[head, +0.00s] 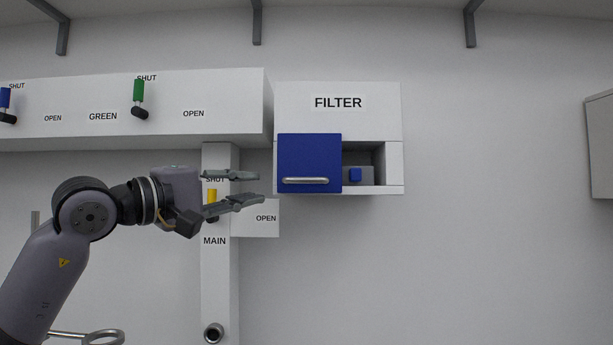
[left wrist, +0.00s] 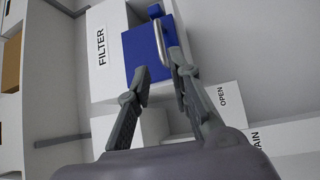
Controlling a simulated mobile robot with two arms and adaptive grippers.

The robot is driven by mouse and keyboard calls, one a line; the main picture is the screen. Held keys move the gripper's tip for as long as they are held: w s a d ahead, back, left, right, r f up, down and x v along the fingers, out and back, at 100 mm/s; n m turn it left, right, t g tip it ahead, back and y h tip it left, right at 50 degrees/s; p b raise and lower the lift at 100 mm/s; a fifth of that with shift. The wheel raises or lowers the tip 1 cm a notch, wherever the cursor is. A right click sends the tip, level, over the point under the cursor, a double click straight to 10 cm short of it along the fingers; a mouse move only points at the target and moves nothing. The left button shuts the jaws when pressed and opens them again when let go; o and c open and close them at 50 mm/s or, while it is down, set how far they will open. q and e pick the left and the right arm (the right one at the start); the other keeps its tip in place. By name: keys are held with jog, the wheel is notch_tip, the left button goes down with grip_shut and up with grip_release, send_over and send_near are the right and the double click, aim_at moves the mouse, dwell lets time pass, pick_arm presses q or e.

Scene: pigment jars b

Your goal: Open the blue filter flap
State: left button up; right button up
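The blue filter flap (head: 309,158) is on the white filter box (head: 370,125) at upper centre. It covers the left part of the box's opening; the right part shows uncovered. A silver bar handle (head: 306,181) runs level near the flap's lower edge. My left gripper (head: 262,187) is open and empty, just left of the flap, with its fingers pointing right. In the left wrist view, the blue flap (left wrist: 142,50) and the handle (left wrist: 159,40) lie just beyond the spread fingertips (left wrist: 160,66). I see no contact. My right gripper is out of view.
A blue knob (head: 355,174) shows inside the uncovered part of the opening. Behind my left gripper are the white MAIN post (head: 216,275) and a yellow lever (head: 212,194). A white panel with a green lever (head: 139,91) hangs above.

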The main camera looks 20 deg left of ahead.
aim_at(303, 179)
pick_arm(q)
jog(key=p+x, duration=0.5)
jog(key=x, duration=0.8)
jog(key=shift+w+d+r+p, duration=0.1)
jog(key=shift+d+r+p, duration=0.05)
jog(key=shift+d+p, duration=0.15)
jog(key=shift+w+d, duration=0.2)
jog(key=shift+w, duration=0.25)
jog(key=shift+c, duration=0.5)
grip_shut()
